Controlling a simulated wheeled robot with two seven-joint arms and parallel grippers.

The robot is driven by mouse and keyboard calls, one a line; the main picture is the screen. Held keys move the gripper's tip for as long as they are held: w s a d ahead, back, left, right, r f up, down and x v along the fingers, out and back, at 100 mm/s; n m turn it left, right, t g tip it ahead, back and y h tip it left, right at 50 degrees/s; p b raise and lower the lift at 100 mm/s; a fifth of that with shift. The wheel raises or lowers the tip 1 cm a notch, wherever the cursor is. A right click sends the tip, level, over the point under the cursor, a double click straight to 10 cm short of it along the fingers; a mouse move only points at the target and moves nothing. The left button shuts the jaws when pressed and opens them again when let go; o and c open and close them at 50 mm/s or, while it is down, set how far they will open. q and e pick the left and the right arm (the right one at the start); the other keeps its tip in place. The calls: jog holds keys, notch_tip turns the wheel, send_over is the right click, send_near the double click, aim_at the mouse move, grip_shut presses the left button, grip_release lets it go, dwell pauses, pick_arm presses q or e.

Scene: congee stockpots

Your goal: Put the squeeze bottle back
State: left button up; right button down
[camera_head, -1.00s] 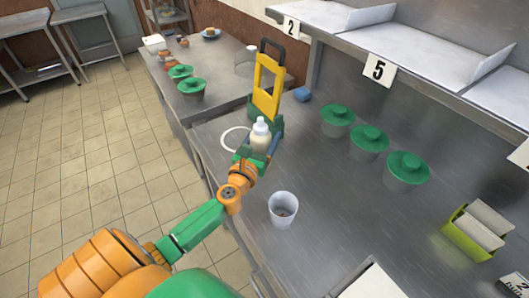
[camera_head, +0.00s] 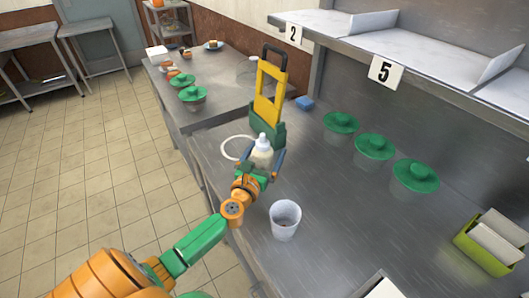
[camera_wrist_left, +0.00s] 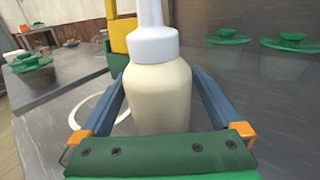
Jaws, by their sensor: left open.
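The squeeze bottle (camera_head: 262,150), cream-coloured with a white nozzle cap, stands upright on the steel counter. In the left wrist view the bottle (camera_wrist_left: 160,92) fills the middle, between the two blue fingers. My left gripper (camera_head: 264,163) is open around the bottle, one finger on each side; its lower part is hidden by the gripper in both views. A white ring marking (camera_head: 225,152) lies on the counter just left of the bottle; it also shows in the left wrist view (camera_wrist_left: 82,122). My right gripper is not in view.
A yellow and green stand (camera_head: 268,95) is close behind the bottle. A clear cup (camera_head: 285,220) stands in front, to the right. Several green-lidded pots (camera_head: 375,147) line the back right. A lime holder (camera_head: 487,243) is at far right. Bare counter lies between.

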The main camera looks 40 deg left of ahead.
aim_at(259, 165)
pick_arm(q)
jog(key=shift+s+d, duration=0.1)
jog(key=shift+s, duration=0.25)
jog(key=b+v, duration=0.1)
jog(key=v, duration=0.9)
jog(key=shift+s, duration=0.3)
jog(key=shift+s+d, duration=0.1)
jog(key=shift+s, duration=0.25)
